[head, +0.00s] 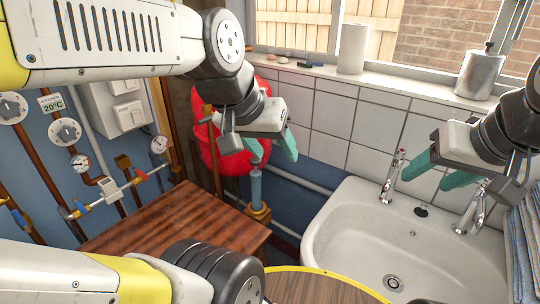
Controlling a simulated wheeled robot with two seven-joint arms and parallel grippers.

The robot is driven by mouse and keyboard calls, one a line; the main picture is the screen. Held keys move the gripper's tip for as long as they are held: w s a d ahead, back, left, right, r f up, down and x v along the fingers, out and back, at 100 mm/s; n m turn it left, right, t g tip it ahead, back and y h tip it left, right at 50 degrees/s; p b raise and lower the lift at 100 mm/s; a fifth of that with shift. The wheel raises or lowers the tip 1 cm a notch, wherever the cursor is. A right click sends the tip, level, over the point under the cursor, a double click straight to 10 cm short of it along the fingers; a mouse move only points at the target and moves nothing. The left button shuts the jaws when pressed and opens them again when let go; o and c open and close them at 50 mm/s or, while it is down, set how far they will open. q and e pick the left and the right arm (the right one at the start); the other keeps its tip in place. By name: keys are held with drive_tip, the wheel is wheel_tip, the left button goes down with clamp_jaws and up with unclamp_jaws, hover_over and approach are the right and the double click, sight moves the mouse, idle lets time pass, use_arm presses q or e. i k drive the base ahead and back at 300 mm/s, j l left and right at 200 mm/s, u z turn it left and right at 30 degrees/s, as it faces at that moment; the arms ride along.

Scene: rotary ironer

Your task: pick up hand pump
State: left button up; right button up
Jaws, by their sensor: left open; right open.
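A hand pump (256,190), with a slim blue upright barrel and a brass-coloured base, stands at the right edge of a brown wooden surface (160,226). Its upper end is partly hidden by my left gripper. My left gripper (273,157), with teal fingers, is open just above the pump, with one finger close to the pump's top. I cannot tell whether they touch. My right gripper (428,180) is open and empty over the back of the white sink, near the taps.
A red rounded vessel (209,158) is behind the pump. The white sink (336,214) is to the right, with a tap (391,178). Pipes and gauges (80,163) line the left wall. A canister (479,73) and paper roll (352,49) stand on the sill.

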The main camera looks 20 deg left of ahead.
sight(255, 178)
drive_tip(key=u, duration=0.85)
